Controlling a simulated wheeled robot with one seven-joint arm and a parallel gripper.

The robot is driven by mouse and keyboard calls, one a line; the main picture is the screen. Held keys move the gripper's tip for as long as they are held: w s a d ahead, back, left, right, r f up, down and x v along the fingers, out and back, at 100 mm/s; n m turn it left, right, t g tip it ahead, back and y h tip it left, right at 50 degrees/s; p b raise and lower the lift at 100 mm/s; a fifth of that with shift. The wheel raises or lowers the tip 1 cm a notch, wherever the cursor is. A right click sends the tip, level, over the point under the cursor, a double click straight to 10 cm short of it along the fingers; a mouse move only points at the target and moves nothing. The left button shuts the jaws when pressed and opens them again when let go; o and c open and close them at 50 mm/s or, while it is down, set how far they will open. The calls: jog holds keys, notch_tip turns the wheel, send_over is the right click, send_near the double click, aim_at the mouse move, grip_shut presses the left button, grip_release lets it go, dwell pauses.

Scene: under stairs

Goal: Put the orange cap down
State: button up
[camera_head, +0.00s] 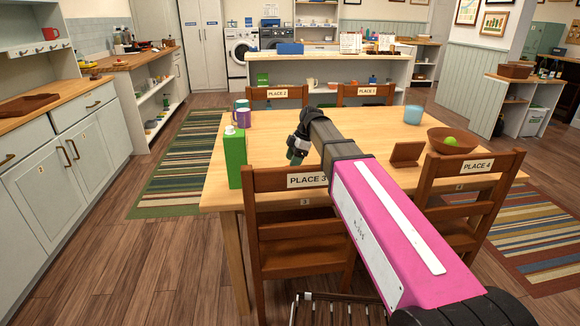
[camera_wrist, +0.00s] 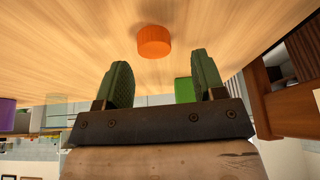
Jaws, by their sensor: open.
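The orange cap (camera_wrist: 154,42) is a short ribbed cylinder. It shows in the wrist view against the light wooden table top (camera_wrist: 60,45) and appears to rest on it, just beyond my fingertips. My gripper (camera_wrist: 163,63) is open, with its two green fingers spread and nothing between them. In the head view my gripper (camera_head: 297,153) is low over the table (camera_head: 350,180), right of the green carton (camera_head: 236,156). The cap cannot be made out in the head view.
A purple mug (camera_head: 242,116) stands behind the carton. A blue cup (camera_head: 413,114), a brown bowl (camera_head: 453,140) with a green fruit and a small brown stand (camera_head: 407,154) are on the table's right. Chairs surround the table. The table's middle looks clear.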

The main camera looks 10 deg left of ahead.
jog(key=v, duration=0.9)
jog(key=shift+w, duration=0.2)
